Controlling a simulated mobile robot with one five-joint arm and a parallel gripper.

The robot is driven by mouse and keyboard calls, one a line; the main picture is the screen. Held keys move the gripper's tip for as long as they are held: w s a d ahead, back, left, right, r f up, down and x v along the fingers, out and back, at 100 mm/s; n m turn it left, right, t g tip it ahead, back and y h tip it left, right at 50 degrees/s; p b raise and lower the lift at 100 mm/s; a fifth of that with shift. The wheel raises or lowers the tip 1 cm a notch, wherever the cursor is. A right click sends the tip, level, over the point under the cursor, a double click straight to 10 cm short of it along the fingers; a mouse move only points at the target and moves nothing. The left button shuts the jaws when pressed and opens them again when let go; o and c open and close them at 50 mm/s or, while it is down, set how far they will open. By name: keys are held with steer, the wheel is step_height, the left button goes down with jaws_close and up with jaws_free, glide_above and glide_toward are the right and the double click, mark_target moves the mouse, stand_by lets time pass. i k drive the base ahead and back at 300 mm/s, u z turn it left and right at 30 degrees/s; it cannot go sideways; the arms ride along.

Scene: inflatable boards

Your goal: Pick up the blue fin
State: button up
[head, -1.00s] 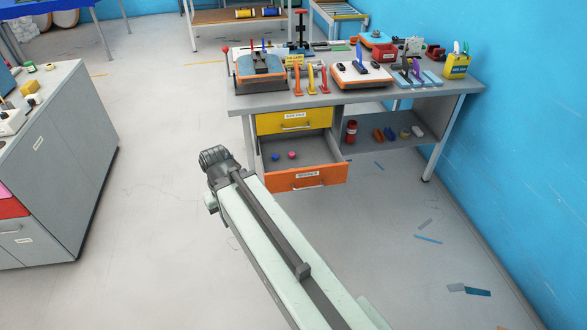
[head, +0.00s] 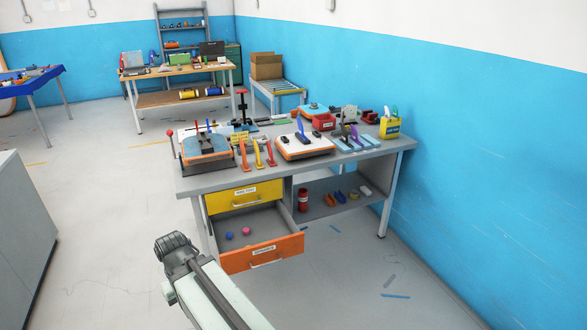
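A blue fin (head: 301,128) stands upright on a small white-and-orange board (head: 305,147) on the grey workbench (head: 205,184). Other blue pieces show nearby: one in the yellow container (head: 391,127) at the bench's right end, and small ones on the orange-edged board (head: 206,149) at the left. I cannot tell from here whether these are fins too. My gripper (head: 172,246) is at the end of my arm, in front of the bench's left side and well apart from the fin. Its fingers are not clear, so its opening is hidden.
An open orange drawer (head: 263,254) juts from the bench, holding a blue and a pink ball. Orange, yellow and red tools (head: 257,153) line the bench's front edge. A grey cabinet (head: 20,240) stands at the left. The floor between is clear. A blue wall is at the right.

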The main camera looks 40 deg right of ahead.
mark_target(300, 132)
steer(key=z, duration=1)
steer(key=i, duration=1.9)
steer(key=u, duration=0.5)
steer(key=k, duration=0.85)
steer(key=u, duration=0.15)
steer(key=i, duration=0.9)
steer(key=z, duration=0.05)
